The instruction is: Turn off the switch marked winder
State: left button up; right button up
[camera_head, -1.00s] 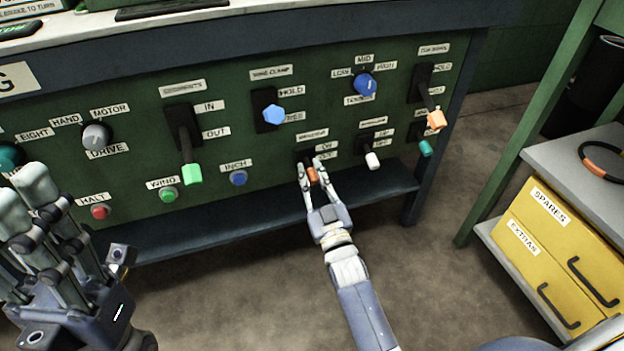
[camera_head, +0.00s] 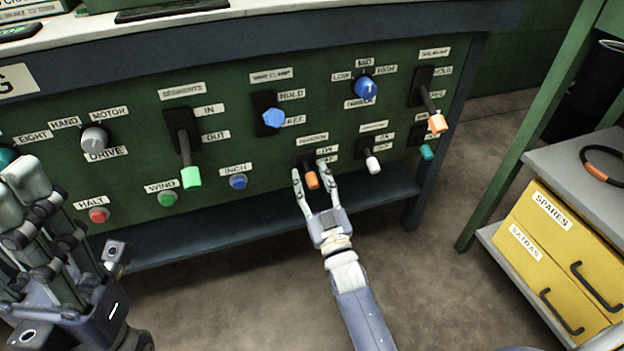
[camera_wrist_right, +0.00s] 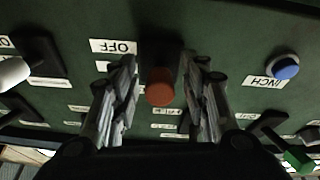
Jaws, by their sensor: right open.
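A small toggle switch with an orange tip (camera_head: 312,180) sits in the lower row of the green panel (camera_head: 225,143), its lever pointing down. The label above it is too blurred to read; ON and OFF labels sit to its right. My right gripper (camera_head: 310,169) is open, with one finger on each side of this lever. In the right wrist view the orange-red tip (camera_wrist_right: 160,88) stands between the open fingers (camera_wrist_right: 160,70), with a gap on both sides and an OFF label nearby. My left gripper (camera_head: 22,190) is at the lower left, away from the panel; its opening is unclear.
A white-tipped toggle (camera_head: 372,165) is close on the right, a blue INCH button (camera_head: 238,182) on the left. A dark ledge (camera_head: 225,228) runs below; yellow drawers (camera_head: 545,260) stand at right.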

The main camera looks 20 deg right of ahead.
jog(key=shift+s, duration=0.1)
jog(key=v, duration=1.1)
jog(key=shift+s, duration=0.4)
jog(key=shift+f, duration=0.1)
